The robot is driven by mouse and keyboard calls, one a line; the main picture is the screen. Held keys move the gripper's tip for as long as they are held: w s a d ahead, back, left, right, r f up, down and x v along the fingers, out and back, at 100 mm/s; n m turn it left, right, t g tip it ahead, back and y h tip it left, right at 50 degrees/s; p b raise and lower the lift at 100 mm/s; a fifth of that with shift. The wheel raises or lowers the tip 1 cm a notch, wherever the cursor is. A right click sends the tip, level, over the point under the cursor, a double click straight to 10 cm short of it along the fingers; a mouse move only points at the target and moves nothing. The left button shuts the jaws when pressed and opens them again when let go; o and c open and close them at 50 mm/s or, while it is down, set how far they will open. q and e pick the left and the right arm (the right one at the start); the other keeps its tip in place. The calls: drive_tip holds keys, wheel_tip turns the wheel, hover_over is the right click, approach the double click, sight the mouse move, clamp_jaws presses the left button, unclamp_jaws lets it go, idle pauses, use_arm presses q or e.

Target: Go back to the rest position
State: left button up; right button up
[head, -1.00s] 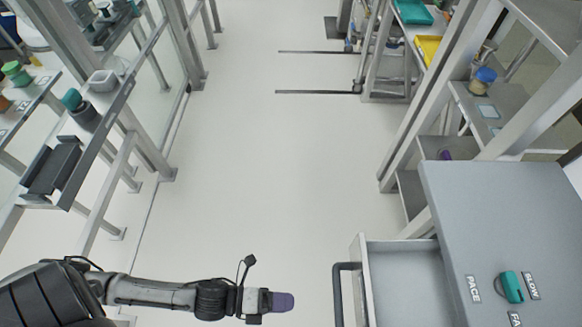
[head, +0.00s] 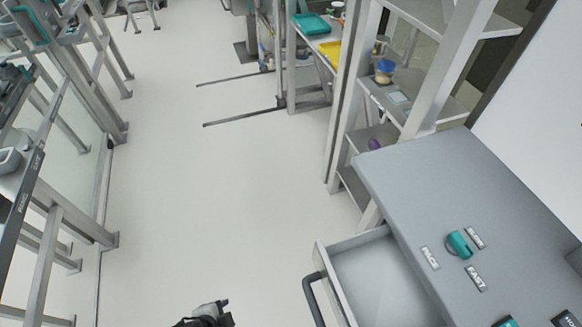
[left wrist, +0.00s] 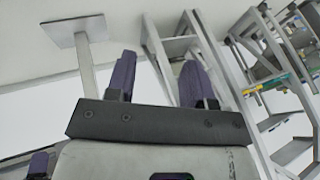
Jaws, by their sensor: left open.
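My left gripper (left wrist: 158,75) shows in the left wrist view with its two purple fingers spread apart and nothing between them. In the head view only a dark piece of my left arm shows at the bottom edge, and its fingers are out of the picture. The arm piece is left of the open grey drawer, apart from it. My right gripper is in neither view.
The open drawer (head: 377,275) with a dark handle (head: 313,300) juts from a grey cabinet (head: 420,185) with a teal knob (head: 459,244). Shelving (head: 352,100) stands behind it. A frame rack (head: 50,215) lines the left. The floor (head: 200,190) between is clear.

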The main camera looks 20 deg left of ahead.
use_arm(q)
wheel_tip(320, 180, up, 36)
drive_tip(key=s+n+g+p, duration=0.2)
drive_tip(key=n+p, duration=0.6)
drive_tip(key=p, duration=2.4)
drive_tip(key=shift+s+d+n, duration=0.2)
drive_tip(key=shift+s+n, duration=0.1)
drive_tip(key=shift+s, duration=0.1)
wheel_tip(320, 180, down, 66)
drive_tip(key=b, duration=6.5)
drive_tip(key=shift+b, duration=0.4)
drive_tip(key=shift+s+a, duration=0.1)
